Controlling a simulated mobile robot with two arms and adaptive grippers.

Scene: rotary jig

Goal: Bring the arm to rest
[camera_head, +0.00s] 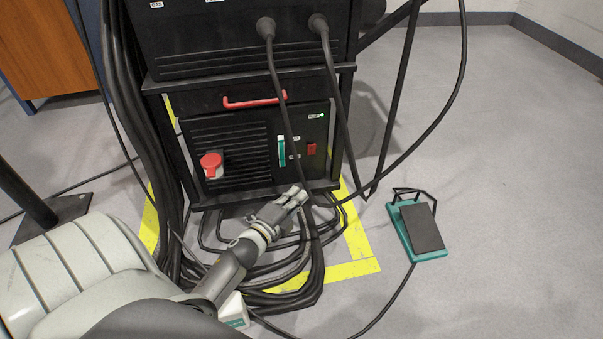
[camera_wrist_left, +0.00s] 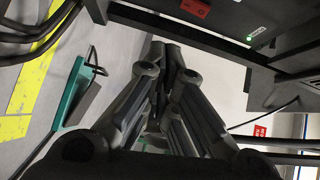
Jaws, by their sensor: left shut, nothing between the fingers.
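My left arm comes in from the lower left in the head view. Its gripper (camera_head: 297,194) is in front of the base of a black cabinet (camera_head: 228,147), above coiled black cables. The left wrist view shows the same gripper (camera_wrist_left: 172,55) with its fingers together and nothing between them. I cannot tell from the pictures whether the fingertips touch the cabinet or the cables. My right gripper is in neither view.
A teal foot pedal (camera_head: 418,229) lies on the floor at the right. Cables (camera_head: 283,297) coil over yellow floor tape (camera_head: 362,268). A cable loop hangs right of the cabinet. A red switch (camera_head: 211,164) sits on the cabinet front. Floor at the far right is clear.

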